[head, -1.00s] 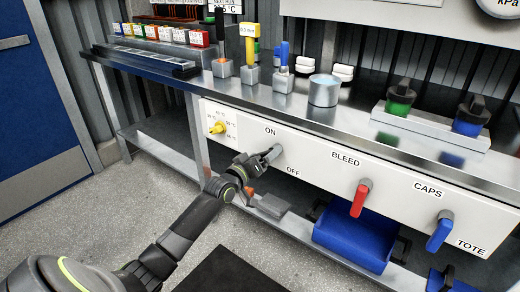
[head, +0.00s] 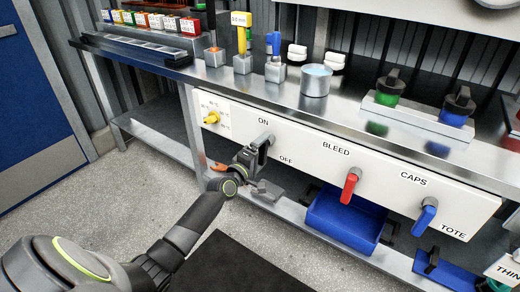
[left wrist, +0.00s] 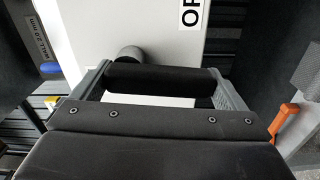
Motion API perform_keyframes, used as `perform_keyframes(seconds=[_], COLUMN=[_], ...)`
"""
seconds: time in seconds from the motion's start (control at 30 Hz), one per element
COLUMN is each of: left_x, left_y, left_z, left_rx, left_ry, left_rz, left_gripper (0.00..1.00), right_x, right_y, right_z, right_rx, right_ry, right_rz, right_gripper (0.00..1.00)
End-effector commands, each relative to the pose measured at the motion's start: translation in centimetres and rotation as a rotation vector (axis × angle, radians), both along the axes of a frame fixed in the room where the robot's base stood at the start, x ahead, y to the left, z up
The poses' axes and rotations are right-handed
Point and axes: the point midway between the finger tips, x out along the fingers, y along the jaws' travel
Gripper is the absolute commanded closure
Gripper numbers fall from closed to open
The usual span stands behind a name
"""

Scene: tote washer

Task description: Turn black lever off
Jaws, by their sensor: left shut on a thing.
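The black lever is on the white panel (head: 318,147) between the ON label (head: 263,121) and the OFF label (head: 286,160). Its hub (head: 267,139) shows in the head view, with the lever hanging down from it, mostly covered by my gripper. My left gripper (head: 254,154) is shut on the lever. In the left wrist view, the black lever (left wrist: 150,75) lies crosswise between the two grey fingers, with its round hub (left wrist: 131,53) behind it. Part of the OFF label (left wrist: 190,12) shows above. My right gripper is not in view.
A yellow knob (head: 211,118) is left of the lever. A red lever (head: 350,186) and a blue lever (head: 425,217) are to the right. A blue tote (head: 343,222) and an orange-handled tool (left wrist: 285,118) sit below the panel. Bottles and blocks stand on the metal counter.

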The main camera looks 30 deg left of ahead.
Motion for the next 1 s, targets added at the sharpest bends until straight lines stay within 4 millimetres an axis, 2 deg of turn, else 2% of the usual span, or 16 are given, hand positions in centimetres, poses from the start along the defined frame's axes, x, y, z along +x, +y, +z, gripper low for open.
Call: perform_keyframes(seconds=[0.3, 0.8, 0.83, 0.87, 1.0], left_x=[-0.05, -0.05, -0.05, -0.05, -0.04], left_y=[-0.35, -0.43, -0.43, -0.44, -0.42], left_z=[-0.1, -0.14, -0.14, -0.15, -0.12], left_rx=[-0.104, -0.127, -0.127, -0.126, -0.122], left_ry=[0.009, 0.011, 0.011, 0.011, 0.011], left_rz=[0.0, 0.0, -0.001, -0.001, 0.0], left_gripper=[0.47, 0.47, 0.03, 0.0, 0.0], right_x=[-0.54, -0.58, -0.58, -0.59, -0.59], right_y=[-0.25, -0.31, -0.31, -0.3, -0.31], right_z=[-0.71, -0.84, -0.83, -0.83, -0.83], right_rx=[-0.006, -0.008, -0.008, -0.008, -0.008], right_ry=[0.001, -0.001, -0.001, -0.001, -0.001], right_rz=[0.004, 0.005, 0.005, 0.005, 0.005], right_gripper=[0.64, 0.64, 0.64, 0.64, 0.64])
